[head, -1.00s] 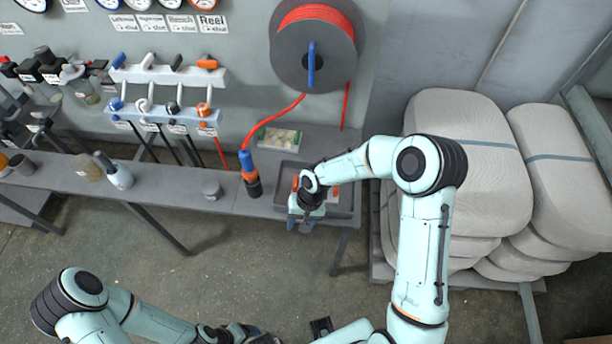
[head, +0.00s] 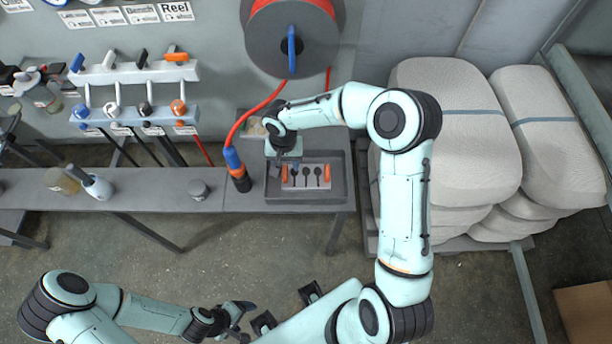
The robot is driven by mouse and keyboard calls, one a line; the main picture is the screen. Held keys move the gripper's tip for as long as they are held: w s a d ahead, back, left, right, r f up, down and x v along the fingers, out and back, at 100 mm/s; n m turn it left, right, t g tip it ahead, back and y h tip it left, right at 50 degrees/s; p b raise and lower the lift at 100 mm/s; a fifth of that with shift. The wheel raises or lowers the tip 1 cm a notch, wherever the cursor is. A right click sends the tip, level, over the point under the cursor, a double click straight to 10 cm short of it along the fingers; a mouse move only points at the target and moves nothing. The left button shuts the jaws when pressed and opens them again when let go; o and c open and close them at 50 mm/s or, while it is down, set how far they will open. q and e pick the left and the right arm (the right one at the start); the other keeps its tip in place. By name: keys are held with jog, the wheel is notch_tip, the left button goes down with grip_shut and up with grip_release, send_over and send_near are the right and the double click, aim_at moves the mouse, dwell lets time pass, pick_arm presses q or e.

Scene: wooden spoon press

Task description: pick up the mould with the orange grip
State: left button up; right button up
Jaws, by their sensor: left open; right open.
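The mould (head: 306,178) is a pale plate with dark spoon-shaped hollows and an orange grip at each end. It lies flat in a grey tray (head: 310,196) at the right end of the bench. My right gripper (head: 281,168) is open and empty, at the tray's back left, close to the mould's left orange grip (head: 285,173). I cannot tell whether they touch. My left gripper (head: 245,318) is low in the picture, away from the bench, open and empty.
A hose reel (head: 291,40) hangs above, its red hose running to a nozzle (head: 237,172) left of the tray. Wrapped bales (head: 455,130) are stacked at the right.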

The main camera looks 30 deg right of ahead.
aim_at(284, 171)
jog(key=f, duration=0.5)
jog(key=shift+w+a, duration=0.2)
jog(key=shift+a, duration=0.1)
jog(key=shift+r, duration=0.1)
grip_shut()
dwell(1.0)
